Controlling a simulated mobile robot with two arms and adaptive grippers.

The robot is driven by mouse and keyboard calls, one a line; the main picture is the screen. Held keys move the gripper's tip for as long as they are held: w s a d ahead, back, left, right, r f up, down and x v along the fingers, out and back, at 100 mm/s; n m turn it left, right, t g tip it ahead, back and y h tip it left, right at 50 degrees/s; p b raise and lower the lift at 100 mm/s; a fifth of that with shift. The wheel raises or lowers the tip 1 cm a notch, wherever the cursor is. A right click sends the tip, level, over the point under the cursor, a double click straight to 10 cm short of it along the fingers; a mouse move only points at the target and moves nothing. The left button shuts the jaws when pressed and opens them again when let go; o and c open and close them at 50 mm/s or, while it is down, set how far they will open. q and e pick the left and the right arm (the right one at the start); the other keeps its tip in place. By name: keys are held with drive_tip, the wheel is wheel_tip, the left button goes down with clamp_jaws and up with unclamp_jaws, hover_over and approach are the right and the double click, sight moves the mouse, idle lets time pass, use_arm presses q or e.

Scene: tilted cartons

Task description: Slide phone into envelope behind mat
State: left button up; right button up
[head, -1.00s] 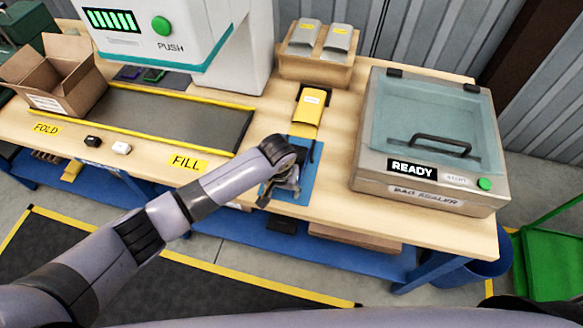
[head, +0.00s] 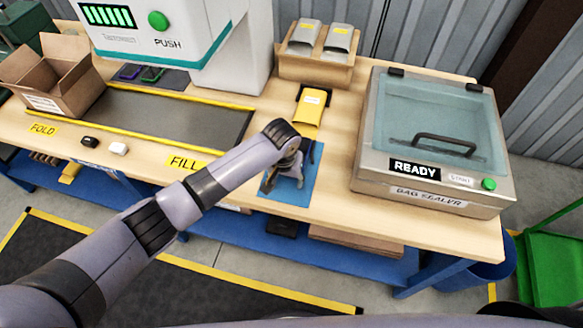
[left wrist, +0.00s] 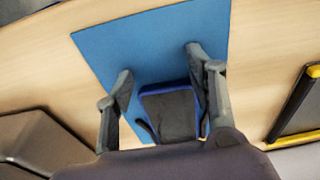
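The blue mat (head: 292,195) lies on the bench, and it also fills much of the left wrist view (left wrist: 165,45). A dark phone with a blue rim (left wrist: 168,112) is over the mat, between the fingers of my left gripper (left wrist: 160,85). The fingers stand apart on either side of it, with a small gap visible at the left finger; contact at the right finger is unclear. In the head view my left gripper (head: 285,175) is above the mat and hides the phone. A yellow envelope (head: 310,108) stands behind the mat, leaning on a dark support. My right gripper is out of view.
A bag sealer (head: 430,150) marked READY stands right of the mat. A carton of grey pouches (head: 315,70) is behind the envelope. A yellow-edged dark strip (head: 180,118), an open carton (head: 60,85) and a large white machine (head: 165,30) are to the left.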

use_arm(q)
drive_tip(key=shift+w+d+f+b, duration=0.1)
drive_tip(key=shift+w+d+b, duration=0.2)
drive_tip(key=shift+w+b, duration=0.45)
drive_tip(key=shift+w+d+f+b, duration=0.1)
drive_tip(key=shift+w+d+b, duration=0.15)
drive_tip(key=shift+w+b, duration=0.5)
drive_tip(key=shift+w+d+r+b, duration=0.15)
drive_tip(key=shift+w+b, duration=0.1)
drive_tip(key=shift+w, duration=0.2)
drive_tip(key=shift+w+d+b, duration=0.1)
drive_tip(key=shift+w+b, duration=0.1)
drive_tip(key=shift+w, duration=0.2)
drive_tip(key=shift+w+d+b, duration=0.15)
drive_tip(key=shift+w+b, duration=0.2)
drive_tip(key=shift+b, duration=0.15)
drive_tip(key=shift+w, duration=0.1)
drive_tip(key=shift+r, duration=0.1)
